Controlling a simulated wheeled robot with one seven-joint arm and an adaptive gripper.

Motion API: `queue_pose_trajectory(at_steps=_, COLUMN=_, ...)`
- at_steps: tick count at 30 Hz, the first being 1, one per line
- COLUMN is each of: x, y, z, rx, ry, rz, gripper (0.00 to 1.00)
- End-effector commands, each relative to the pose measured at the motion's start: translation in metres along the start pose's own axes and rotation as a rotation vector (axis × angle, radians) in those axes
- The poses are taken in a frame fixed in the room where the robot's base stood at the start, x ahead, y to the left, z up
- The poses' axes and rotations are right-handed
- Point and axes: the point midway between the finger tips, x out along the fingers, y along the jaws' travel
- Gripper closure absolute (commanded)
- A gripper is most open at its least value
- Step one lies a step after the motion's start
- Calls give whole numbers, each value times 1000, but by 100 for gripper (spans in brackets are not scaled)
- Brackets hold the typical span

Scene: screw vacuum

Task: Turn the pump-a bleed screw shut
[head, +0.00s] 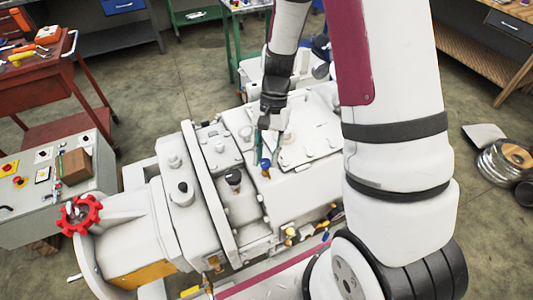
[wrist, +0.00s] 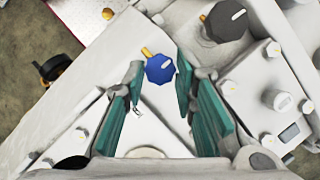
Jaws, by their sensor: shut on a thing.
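A blue faceted knob (wrist: 160,69) with a white mark on top and a small orange-yellow tip beside it sits on the white pump housing. It also shows in the head view (head: 265,163), just below my fingertips. My gripper (wrist: 160,82) has its two teal-padded fingers on either side of the blue knob, shut on it. In the head view my gripper (head: 262,148) reaches down from above onto the white machine. I cannot tell from a label which knob is the pump-a bleed screw. The pads' exact contact with the knob is hard to see.
A dark grey knob (wrist: 226,21) with a white mark stands close by, up and right in the wrist view. A red handwheel (head: 79,214) is at the machine's left end. A grey control box (head: 40,215) and red cart (head: 50,80) stand left.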

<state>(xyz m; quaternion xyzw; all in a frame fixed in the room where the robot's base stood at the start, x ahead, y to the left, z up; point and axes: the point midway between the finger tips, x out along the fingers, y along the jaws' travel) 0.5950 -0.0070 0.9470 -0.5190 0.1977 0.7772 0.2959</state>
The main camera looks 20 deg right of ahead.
Motion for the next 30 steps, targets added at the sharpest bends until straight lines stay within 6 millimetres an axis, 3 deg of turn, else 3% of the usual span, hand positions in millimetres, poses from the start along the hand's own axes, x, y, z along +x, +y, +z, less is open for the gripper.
queue_pose_trajectory(at_steps=21, x=-1, y=0, z=-1, rx=69, ry=3, rz=-30, gripper=100)
queue_pose_trajectory(at_steps=22, x=-1, y=0, z=-1, rx=69, ry=3, rz=-30, gripper=70)
queue_pose_trajectory(at_steps=24, x=-1, y=0, z=-1, rx=69, ry=3, rz=-30, gripper=54)
queue_pose_trajectory(at_steps=30, x=0, y=0, z=0, rx=68, ry=1, rz=-29, gripper=54)
